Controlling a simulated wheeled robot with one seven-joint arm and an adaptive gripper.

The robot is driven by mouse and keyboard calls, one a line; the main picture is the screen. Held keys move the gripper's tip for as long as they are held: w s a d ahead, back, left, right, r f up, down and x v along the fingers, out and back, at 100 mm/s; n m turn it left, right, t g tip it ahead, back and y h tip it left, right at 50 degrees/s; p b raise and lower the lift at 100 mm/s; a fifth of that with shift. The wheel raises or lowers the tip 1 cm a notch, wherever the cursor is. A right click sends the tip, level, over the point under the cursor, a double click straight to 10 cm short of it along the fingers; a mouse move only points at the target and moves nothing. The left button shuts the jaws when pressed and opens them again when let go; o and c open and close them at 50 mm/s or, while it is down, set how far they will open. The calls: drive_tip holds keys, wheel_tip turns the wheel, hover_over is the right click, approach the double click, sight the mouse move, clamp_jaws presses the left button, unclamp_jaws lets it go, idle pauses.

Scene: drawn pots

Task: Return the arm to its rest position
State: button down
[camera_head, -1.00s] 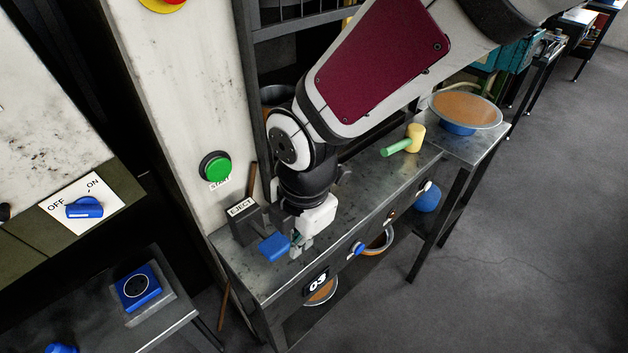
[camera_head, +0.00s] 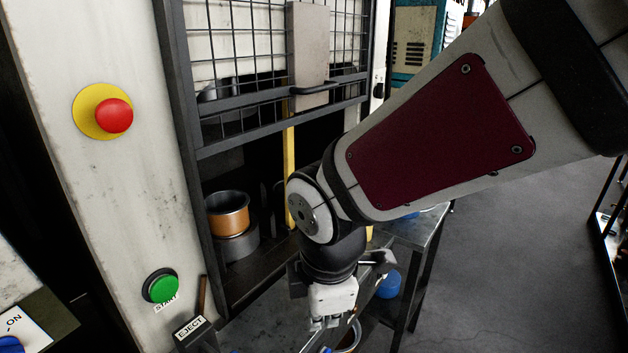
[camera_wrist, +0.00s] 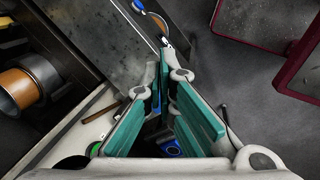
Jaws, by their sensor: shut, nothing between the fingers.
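My gripper (camera_head: 325,322) points down over the metal bench (camera_head: 262,318) in the head view, its tips near the lower picture edge. In the wrist view my gripper (camera_wrist: 165,62) shows its teal-padded fingers converging to a shut tip with nothing between them. The gripper appears to be above the bench; whether it touches anything there cannot be told from these views.
On the left panel are a red stop button (camera_head: 113,115) and a green start button (camera_head: 163,288). An EJECT lever box (camera_head: 190,328) stands beside the bench. A copper-coloured pot (camera_head: 228,213) sits inside the caged machine (camera_head: 185,180). Grey floor (camera_head: 500,270) is open at right.

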drive_tip(key=s+d+r+m+t, duration=0.1)
drive_tip(key=s+d+r+m, duration=0.3)
drive_tip(key=d+m, duration=0.5)
drive_tip(key=s+d+r+m+t, duration=0.1)
drive_tip(key=s+d+r+m, duration=0.3)
drive_tip(key=d+r+m, duration=0.3)
drive_tip(key=d+m, duration=0.2)
drive_tip(key=m, duration=0.2)
drive_tip(key=shift+s+r+t, duration=0.15)
drive_tip(key=shift+s+t, duration=0.05)
drive_tip(key=shift+t, duration=0.2)
